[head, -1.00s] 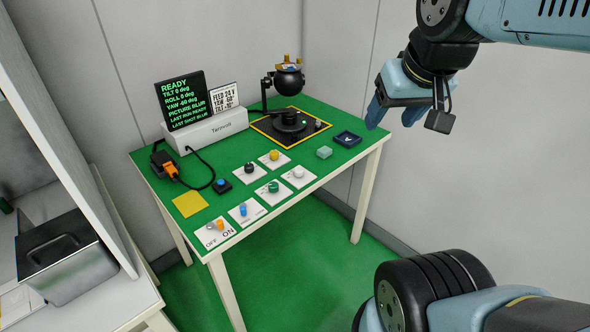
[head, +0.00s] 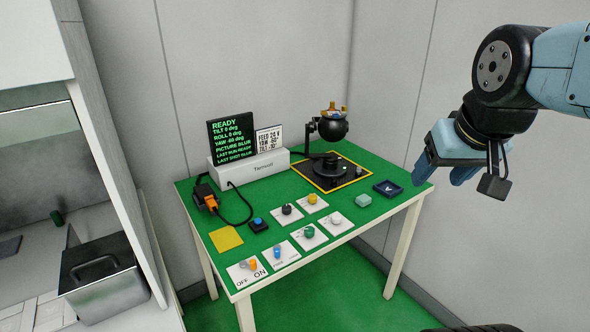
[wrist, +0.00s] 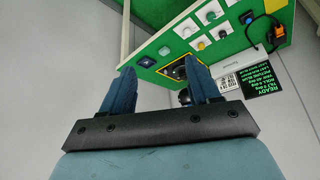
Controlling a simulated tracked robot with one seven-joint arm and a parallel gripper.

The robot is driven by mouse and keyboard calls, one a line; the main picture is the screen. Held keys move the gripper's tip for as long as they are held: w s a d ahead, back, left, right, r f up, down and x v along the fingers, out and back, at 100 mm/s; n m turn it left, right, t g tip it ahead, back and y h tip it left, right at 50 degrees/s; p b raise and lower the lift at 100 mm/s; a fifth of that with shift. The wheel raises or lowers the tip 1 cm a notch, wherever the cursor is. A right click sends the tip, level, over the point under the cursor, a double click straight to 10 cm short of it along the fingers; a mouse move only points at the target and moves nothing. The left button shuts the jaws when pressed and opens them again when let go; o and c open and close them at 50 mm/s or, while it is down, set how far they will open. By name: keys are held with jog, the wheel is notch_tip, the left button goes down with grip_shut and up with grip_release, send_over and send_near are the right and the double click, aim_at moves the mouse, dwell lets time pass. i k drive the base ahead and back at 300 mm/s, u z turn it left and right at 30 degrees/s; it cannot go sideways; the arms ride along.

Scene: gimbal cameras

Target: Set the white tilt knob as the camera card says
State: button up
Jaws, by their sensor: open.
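The white tilt knob (head: 337,219) sits on its white plate at the right end of the knob group, near the front of the green table. In the wrist view a pale knob (wrist: 211,16) shows on one of the plates. The camera card (head: 269,140) stands beside the screen; it seems to read feed 24 V, yaw -60, tilt with a number too small to be sure of. The screen (head: 232,140) reads READY, tilt 0 deg, roll 0 deg, picture blur. My gripper (head: 447,175) is open and empty in the air, right of the table; its fingers (wrist: 158,85) are apart.
The black gimbal camera (head: 332,128) stands on a yellow-edged base at the back. A green knob (head: 309,231), a black knob (head: 287,209), a yellow knob (head: 312,198) and a blue button (head: 258,224) are close by. A metal box (head: 100,275) stands on the left counter.

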aim_at(336, 218)
jog(key=u, duration=0.65)
jog(key=k, duration=0.85)
jog(key=z, duration=0.7)
jog(key=i, duration=1)
jog(key=u, duration=0.05)
